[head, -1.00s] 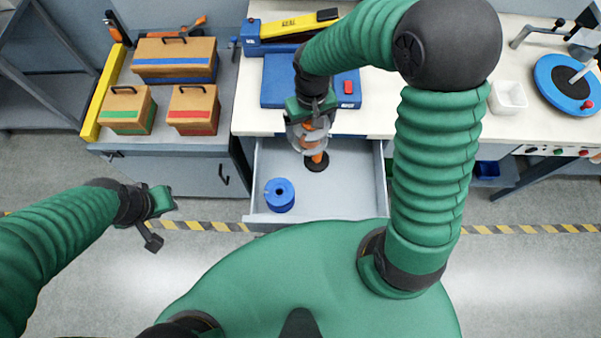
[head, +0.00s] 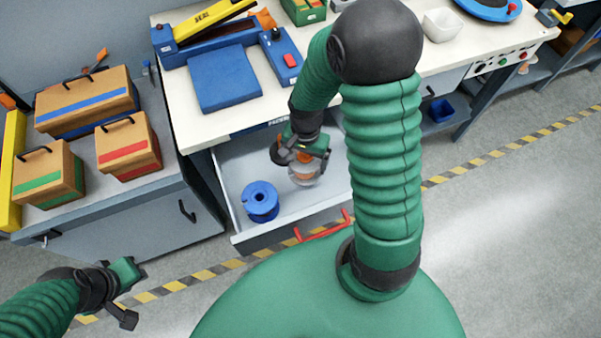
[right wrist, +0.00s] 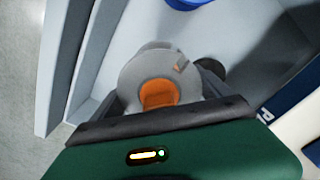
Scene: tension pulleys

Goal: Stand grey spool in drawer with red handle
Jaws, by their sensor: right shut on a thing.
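The grey spool (head: 304,176), with an orange core, is inside the open drawer (head: 285,207) with the red handle (head: 323,228). My right gripper (head: 302,160) is shut on it from above. In the right wrist view the spool's grey flange (right wrist: 138,73) faces the camera between the fingers. I cannot tell whether its lower end touches the drawer floor. A blue spool (head: 260,200) stands in the drawer to the left, apart from the grey one. My left gripper (head: 128,294) is open and empty, low at the left over the floor.
The white workbench (head: 190,115) above the drawer holds a blue-and-yellow sealer (head: 205,22) and a white bin (head: 441,24). Wooden boxes (head: 128,147) stand on the grey cabinet at left.

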